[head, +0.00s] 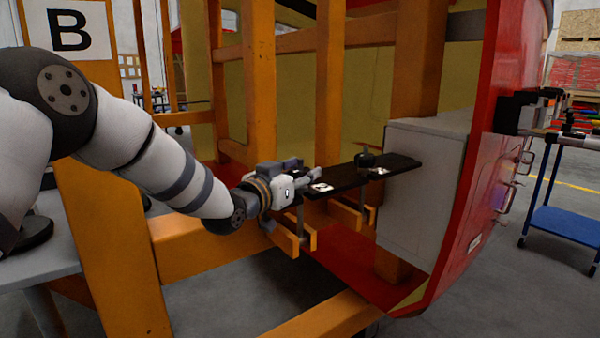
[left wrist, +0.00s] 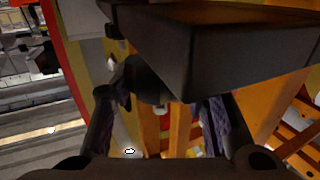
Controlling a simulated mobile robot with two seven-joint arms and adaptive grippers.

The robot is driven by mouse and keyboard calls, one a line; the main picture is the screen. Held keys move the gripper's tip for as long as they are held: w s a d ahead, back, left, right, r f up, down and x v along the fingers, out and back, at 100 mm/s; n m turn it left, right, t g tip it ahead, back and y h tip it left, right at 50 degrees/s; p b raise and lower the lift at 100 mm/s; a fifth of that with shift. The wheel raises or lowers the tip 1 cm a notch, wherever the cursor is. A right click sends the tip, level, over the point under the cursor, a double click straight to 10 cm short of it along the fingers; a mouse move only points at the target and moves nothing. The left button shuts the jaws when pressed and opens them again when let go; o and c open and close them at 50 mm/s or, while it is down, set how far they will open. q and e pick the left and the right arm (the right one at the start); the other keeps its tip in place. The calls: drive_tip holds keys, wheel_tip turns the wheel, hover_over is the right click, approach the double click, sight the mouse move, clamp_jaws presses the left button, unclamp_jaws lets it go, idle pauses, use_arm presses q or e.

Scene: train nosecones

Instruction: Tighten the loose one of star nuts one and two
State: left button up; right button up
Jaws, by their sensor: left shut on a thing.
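A flat black bar (head: 345,178) sticks out from the grey box on the red nosecone, with two small white labels on it too small to read. My left gripper (head: 312,178) is at the bar's near end, beside the nearer label (head: 321,187). In the left wrist view, its two fingers are closed around a dark rounded star nut (left wrist: 150,82) just under the black bar (left wrist: 230,45); its number is not readable. A dark knob (head: 366,159), apparently the other star nut, stands at the bar near the farther label (head: 378,171).
The orange frame (head: 330,85) has posts behind the bar and beams below my arm. Small orange brackets (head: 290,240) hang under the bar. The red nosecone shell (head: 480,170) bounds the right side. A blue trolley (head: 565,222) stands beyond it on open floor.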

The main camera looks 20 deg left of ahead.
use_arm(q)
drive_tip(key=shift+m+g+h, duration=0.4)
drive_tip(key=shift+m+h, duration=0.3)
drive_tip(key=shift+h, duration=0.5)
drive_tip(key=shift+m+g+h+b, duration=0.4)
drive_tip(key=shift+m+h, duration=0.1)
drive_tip(key=shift+h, duration=0.2)
drive_tip(key=o, duration=1.2)
drive_tip(key=shift+c, duration=0.2)
drive_tip(key=v, duration=1.2)
